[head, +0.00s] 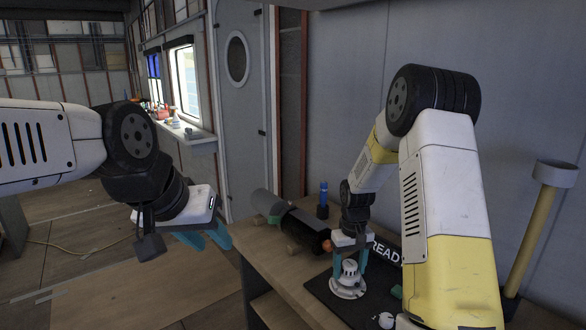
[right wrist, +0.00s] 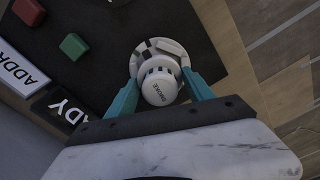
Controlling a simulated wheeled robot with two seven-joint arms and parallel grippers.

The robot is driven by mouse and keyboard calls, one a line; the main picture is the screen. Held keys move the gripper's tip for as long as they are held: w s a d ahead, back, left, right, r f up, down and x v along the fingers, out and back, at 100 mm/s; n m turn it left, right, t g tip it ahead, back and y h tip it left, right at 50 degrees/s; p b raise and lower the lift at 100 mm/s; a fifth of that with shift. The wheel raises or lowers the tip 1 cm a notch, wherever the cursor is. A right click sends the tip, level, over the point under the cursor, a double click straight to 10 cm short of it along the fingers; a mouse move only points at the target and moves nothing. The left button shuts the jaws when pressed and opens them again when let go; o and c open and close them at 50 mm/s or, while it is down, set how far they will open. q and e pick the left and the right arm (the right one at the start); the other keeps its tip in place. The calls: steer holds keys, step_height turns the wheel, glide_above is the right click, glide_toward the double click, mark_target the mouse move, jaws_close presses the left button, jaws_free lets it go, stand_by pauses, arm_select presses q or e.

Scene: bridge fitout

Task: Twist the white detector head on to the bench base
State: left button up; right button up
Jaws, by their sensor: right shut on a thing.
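The white detector head (head: 349,271) sits over the round white bench base (head: 347,291) on a dark mat. In the right wrist view my right gripper (right wrist: 161,92) is shut on the head. Whether head and base are locked together cannot be told. My left gripper (head: 206,238) hangs empty left of the bench, its teal fingers apart.
On the dark mat (head: 325,289) are a READY label (head: 384,251), a green block (right wrist: 73,46) and a red block (right wrist: 29,11). A yellow post (head: 530,235) is at right.

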steer(key=shift+f, duration=0.15)
steer(key=shift+f, duration=0.75)
steer(key=shift+f, duration=0.25)
stand_by(0.7)
steer(key=n, duration=0.4)
steer(key=shift+s+n, duration=0.15)
steer(key=shift+n, duration=0.15)
steer(key=o, duration=1.6)
